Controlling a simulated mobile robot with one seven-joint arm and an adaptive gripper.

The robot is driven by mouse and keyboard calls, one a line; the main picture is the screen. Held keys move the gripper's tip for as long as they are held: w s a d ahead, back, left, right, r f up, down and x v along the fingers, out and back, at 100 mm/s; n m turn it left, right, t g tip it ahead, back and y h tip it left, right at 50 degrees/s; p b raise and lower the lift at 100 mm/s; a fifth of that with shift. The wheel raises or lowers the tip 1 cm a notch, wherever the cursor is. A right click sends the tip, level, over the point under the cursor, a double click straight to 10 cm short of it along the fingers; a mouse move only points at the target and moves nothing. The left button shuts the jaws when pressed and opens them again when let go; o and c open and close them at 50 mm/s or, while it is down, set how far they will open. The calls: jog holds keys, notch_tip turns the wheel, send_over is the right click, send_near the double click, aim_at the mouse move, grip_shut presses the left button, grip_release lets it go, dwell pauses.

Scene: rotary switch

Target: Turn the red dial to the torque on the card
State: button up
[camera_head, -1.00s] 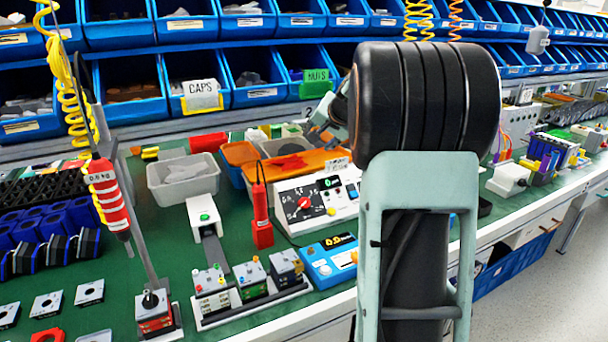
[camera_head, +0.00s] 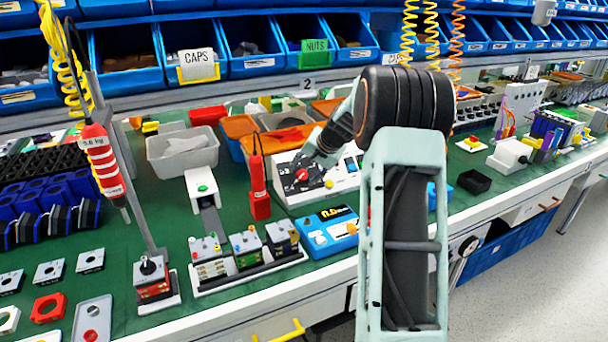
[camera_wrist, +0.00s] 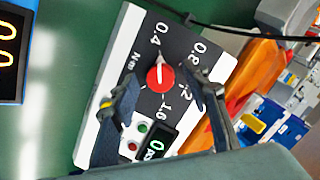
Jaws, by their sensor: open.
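The red dial (camera_head: 301,174) sits on the dark face of a white control box (camera_head: 284,190) on the green bench. In the wrist view the dial (camera_wrist: 160,79) shows a white pointer line directed roughly toward the 0.4 mark. The printed scale (camera_wrist: 178,58) also reads 0.8, a partly covered 1.2, and 1.6. My gripper (camera_wrist: 163,84) is open, with one finger on each side of the dial; I cannot tell whether they touch it. In the head view my gripper (camera_head: 315,160) reaches the box from the upper right. I cannot make out the torque card now.
A red handheld tool (camera_head: 258,185) stands left of the box. A blue device with a display (camera_head: 325,232) is in front. An orange bin (camera_head: 240,130) and a grey bin (camera_head: 182,150) lie behind and left. A small display (camera_wrist: 157,146) on the box is partly covered.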

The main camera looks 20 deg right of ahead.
jog(key=shift+w+f, duration=0.2)
jog(key=shift+f, duration=0.05)
jog(key=shift+c, duration=0.4)
jog(key=c, duration=1.1)
jog(key=shift+o, duration=0.2)
